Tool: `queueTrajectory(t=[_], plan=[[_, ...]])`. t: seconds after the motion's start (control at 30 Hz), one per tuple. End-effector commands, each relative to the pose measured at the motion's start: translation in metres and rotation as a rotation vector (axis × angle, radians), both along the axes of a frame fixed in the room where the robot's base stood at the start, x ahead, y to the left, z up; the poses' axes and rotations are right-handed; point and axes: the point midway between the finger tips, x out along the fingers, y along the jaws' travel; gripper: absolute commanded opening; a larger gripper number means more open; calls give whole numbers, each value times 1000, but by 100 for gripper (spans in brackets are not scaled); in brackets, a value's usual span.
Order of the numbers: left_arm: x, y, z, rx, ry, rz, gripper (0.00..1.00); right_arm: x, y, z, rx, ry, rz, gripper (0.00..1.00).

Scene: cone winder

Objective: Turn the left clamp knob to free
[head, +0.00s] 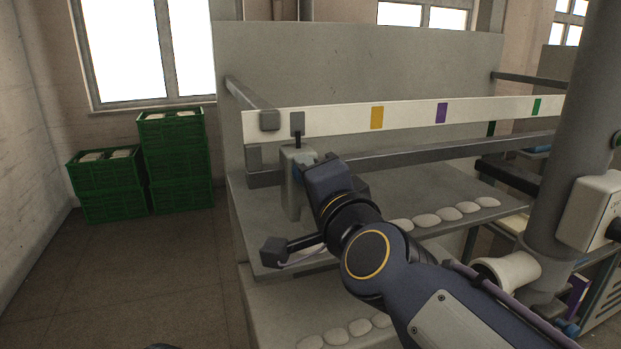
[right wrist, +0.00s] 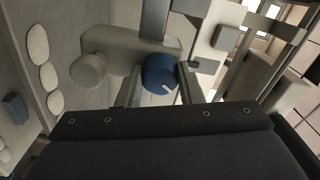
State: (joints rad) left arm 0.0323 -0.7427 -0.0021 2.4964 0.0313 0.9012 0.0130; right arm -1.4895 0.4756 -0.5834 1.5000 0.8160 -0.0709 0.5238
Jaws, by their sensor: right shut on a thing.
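The blue clamp knob (right wrist: 160,75) sits between the two fingers of my right gripper (right wrist: 159,88) in the right wrist view. The fingers are shut on its sides. A short white mark shows on its face. The knob is on a light grey clamp body (right wrist: 118,42), which also has a round grey boss (right wrist: 88,70). In the head view the clamp body (head: 291,200) stands at the left end of the machine, with my right gripper (head: 305,170) against its right side. There only a sliver of blue shows; the rest is hidden. My left gripper is not in view.
A white rail (head: 340,119) with coloured tags runs behind the clamp, above a grey bar (head: 420,153). Pale rounded pieces (head: 445,214) lie in a row on the grey machine ledge. Green crates (head: 180,165) stand at the left wall. The floor between is clear.

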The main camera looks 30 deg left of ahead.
Motion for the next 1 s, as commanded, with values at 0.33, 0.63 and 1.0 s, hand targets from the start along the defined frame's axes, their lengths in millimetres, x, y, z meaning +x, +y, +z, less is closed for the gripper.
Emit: queueTrajectory(t=[0.33, 0.63, 1.0], plan=[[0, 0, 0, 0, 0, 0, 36, 0, 0, -1, 11, 17, 0, 10], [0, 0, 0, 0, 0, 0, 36, 0, 0, -1, 11, 16, 0, 49], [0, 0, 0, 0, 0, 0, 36, -2, -2, 0, 11, 14, 1, 55]])
